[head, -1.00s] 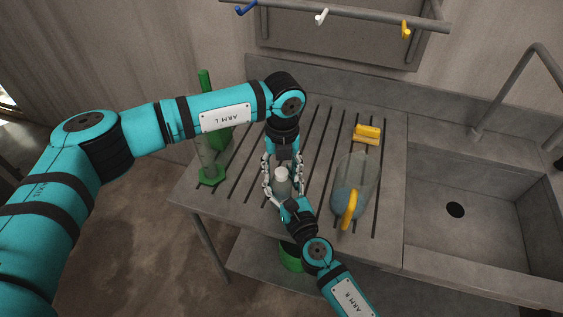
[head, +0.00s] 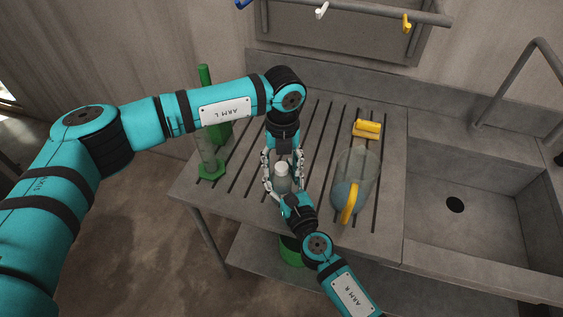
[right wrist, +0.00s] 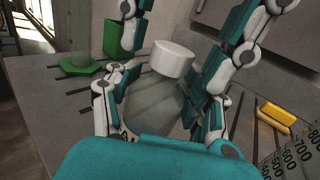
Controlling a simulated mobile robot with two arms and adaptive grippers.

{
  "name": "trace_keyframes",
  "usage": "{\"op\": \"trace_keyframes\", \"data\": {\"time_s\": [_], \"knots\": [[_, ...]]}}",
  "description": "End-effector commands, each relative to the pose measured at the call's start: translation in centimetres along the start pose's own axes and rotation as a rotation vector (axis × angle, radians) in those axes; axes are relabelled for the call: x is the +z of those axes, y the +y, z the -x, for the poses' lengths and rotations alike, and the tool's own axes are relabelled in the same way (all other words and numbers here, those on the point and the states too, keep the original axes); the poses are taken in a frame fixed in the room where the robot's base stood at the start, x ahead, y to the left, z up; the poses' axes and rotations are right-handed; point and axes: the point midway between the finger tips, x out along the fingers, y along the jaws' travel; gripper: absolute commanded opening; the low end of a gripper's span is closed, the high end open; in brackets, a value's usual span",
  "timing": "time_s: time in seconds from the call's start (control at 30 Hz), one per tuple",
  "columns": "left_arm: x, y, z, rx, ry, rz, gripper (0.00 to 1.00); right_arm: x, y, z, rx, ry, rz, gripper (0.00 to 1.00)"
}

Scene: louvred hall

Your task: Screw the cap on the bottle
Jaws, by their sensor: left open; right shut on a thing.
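The grey see-through bottle (head: 282,185) is between my two grippers over the slatted drainer; its body also shows in the right wrist view (right wrist: 152,108). The white cap (head: 281,168) sits at the top of the bottle, and in the right wrist view (right wrist: 173,58) it looks slightly tilted in the picture. I cannot tell whether its thread is engaged. My right gripper (head: 284,191) is shut on the bottle's body from the near side. My left gripper (head: 283,172) is open, with its fingers on either side of the cap and a gap visible beside it.
A blue-tinted jug (head: 348,190) with a yellow handle stands right of the grippers, with a yellow item (head: 367,128) behind it. A clear cylinder on a green base (head: 211,168) stands left. The sink (head: 470,190) is at the right. A rail with hooks (head: 350,14) crosses above.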

Motion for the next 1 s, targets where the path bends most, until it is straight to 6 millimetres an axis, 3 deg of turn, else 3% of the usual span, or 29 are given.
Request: {"op": "trace_keyframes", "data": {"time_s": [0.17,0.5,0.83,1.0], "knots": [[0.0,0.0,0.4,-0.001,-0.001,0.0,0.54,-0.1,0.0,0.0,0.0,0.001,-0.001,0.0],[0.0,0.0,4.3,0.0,-0.001,0.0,0.54,-0.1,0.0,0.0,0.0,0.001,-0.001,0.0],[0.1,0.0,4.8,0.0,-0.002,0.0,0.5,-0.1,0.0,0.0,0.0,0.001,-0.001,0.0],[0.1,0.0,6.9,0.002,-0.006,-0.004,0.5,-0.1,0.0,0.0,0.0,0.001,-0.001,0.0]]}}
